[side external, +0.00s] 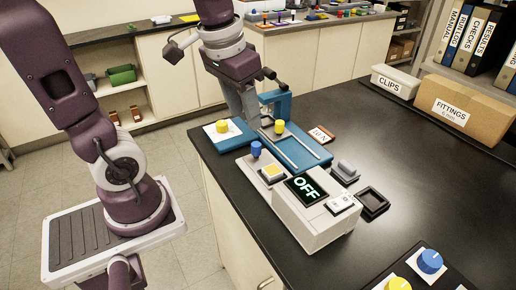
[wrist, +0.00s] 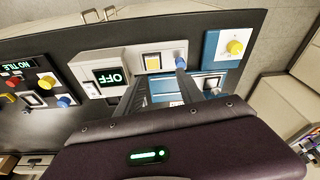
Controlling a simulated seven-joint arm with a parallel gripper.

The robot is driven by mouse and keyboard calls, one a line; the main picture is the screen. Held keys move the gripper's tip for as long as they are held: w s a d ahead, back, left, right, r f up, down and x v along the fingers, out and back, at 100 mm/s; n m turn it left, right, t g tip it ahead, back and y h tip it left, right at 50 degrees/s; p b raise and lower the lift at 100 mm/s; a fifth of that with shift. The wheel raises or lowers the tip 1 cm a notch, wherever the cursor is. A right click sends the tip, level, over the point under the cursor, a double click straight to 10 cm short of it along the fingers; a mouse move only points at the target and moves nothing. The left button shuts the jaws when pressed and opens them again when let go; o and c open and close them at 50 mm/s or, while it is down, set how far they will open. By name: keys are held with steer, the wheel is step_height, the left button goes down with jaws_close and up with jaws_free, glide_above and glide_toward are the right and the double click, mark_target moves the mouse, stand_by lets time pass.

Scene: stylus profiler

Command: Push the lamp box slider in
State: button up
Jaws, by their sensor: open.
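The lamp box (side external: 305,222) is a pale box at the bench's front edge, with a display reading OFF and a yellow square window (side external: 272,171). A blue knob (side external: 256,149), seemingly its slider, stands at its left end. In the wrist view the lamp box (wrist: 88,62) lies beyond the fingers, and the blue knob (wrist: 181,61) shows close to the right fingertip; I cannot tell whether they touch. My gripper (side external: 250,117) is open and empty, pointing down by the blue profiler; its fingers (wrist: 160,80) are spread in the wrist view. Its fingertips are partly hidden in the side view.
The blue profiler base (side external: 312,152) with rails, a yellow knob (side external: 279,127) and an upright bridge (side external: 286,103) stands behind the lamp box. A yellow knob on a white plate (side external: 222,128) is at left. A dark square tray (side external: 372,202) lies at right.

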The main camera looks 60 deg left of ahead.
mark_target(256, 145)
steer(key=w+a+f, duration=0.2)
steer(key=w+a+f+n+g, duration=0.1)
steer(key=w+f, duration=0.1)
steer(key=w+a+f+g, duration=0.1)
steer(key=a+f, duration=0.1)
steer(key=f, duration=0.1)
steer(key=shift+w+a, duration=0.3)
steer(key=shift+w, duration=0.1)
steer(key=shift+g, duration=0.3)
step_height(256, 145, down, 8)
steer(key=shift+w+a+r, duration=0.1)
steer(key=shift+a+r, duration=0.05)
steer(key=shift+r, duration=0.1)
jaws_close()
